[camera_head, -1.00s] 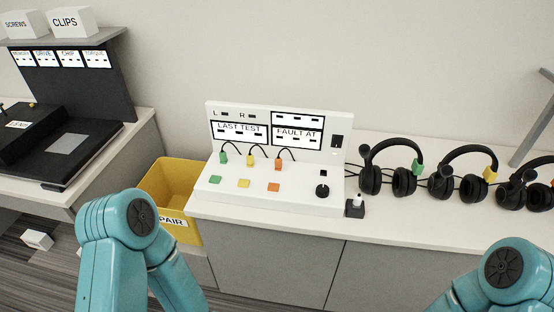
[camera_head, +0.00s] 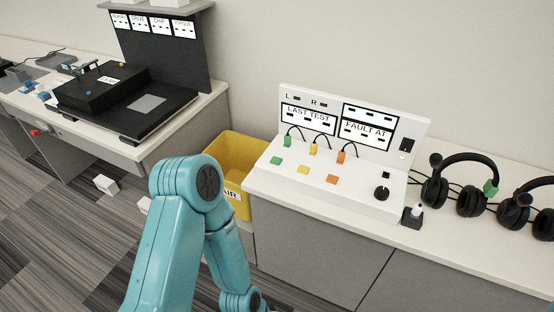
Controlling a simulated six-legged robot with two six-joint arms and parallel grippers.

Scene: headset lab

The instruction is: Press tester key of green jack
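The white tester (camera_head: 330,150) stands on the counter right of the picture's middle. A green jack (camera_head: 287,141) on a black cable is plugged into its left side. The flat green key (camera_head: 276,161) lies on the tester's sloped front, below the green jack. A yellow key (camera_head: 304,169) and an orange key (camera_head: 332,179) sit to its right, under the yellow jack (camera_head: 313,149) and the orange jack (camera_head: 340,157). My teal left arm rises in front of the counter, and its gripper is out of frame or hidden. My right gripper is not in view.
A yellow bin (camera_head: 238,150) stands at the tester's left, beside the counter. Headsets (camera_head: 456,185) lie to the tester's right, with a small black block (camera_head: 412,216) near its corner. A black station (camera_head: 125,100) stands on the left bench. Small white boxes (camera_head: 106,184) lie on the floor.

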